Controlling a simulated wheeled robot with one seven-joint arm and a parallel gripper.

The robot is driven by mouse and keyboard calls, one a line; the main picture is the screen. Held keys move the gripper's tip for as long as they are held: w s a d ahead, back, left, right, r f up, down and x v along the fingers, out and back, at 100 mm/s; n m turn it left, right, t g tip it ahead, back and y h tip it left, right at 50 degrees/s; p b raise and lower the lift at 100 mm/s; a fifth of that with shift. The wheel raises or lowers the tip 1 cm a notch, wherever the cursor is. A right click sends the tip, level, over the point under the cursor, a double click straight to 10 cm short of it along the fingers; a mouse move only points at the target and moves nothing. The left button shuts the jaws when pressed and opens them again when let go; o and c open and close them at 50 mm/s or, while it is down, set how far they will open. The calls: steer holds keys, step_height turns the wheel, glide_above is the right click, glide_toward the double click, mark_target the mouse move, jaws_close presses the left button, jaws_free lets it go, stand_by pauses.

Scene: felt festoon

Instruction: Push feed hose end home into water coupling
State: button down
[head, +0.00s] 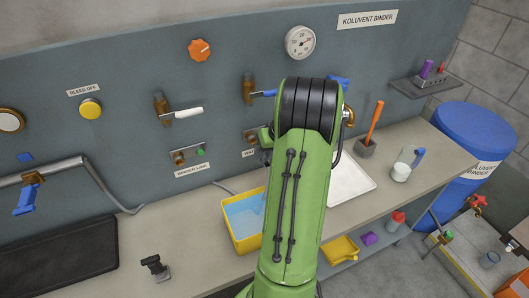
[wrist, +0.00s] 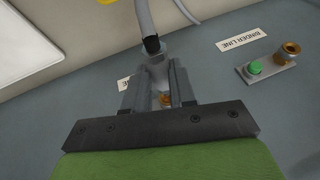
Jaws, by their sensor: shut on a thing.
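In the wrist view my gripper (wrist: 157,82) is shut on the feed hose end (wrist: 158,70), a grey piece with a black collar (wrist: 152,45) and a grey hose (wrist: 146,16) running up out of view. A bit of brass (wrist: 165,100), apparently the water coupling, shows between the fingers, close to the hose end. I cannot tell whether they touch or how deep the end sits. In the head view the brass coupling (head: 250,137) shows beside my green arm, which hides the gripper and the held end.
The binder line plate (wrist: 271,62), with a green button and brass fitting, is on the panel right of the gripper in the wrist view. A yellow tub (head: 233,240) of blue liquid stands on the counter below. A white tray (head: 350,181) lies right of my arm.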

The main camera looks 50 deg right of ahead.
steer(key=shift+w+d+p, duration=0.4)
steer(key=shift+w, duration=0.3)
steer(key=shift+w+d+p, duration=0.35)
steer(key=shift+w+d, duration=0.05)
steer(key=shift+w, duration=0.25)
steer(key=c, duration=0.8)
jaws_free()
steer(key=shift+c, duration=0.2)
steer(key=p+v, duration=0.2)
steer(key=v, duration=1.3)
steer(key=shift+s+r, duration=0.2)
steer(key=shift+r, duration=0.15)
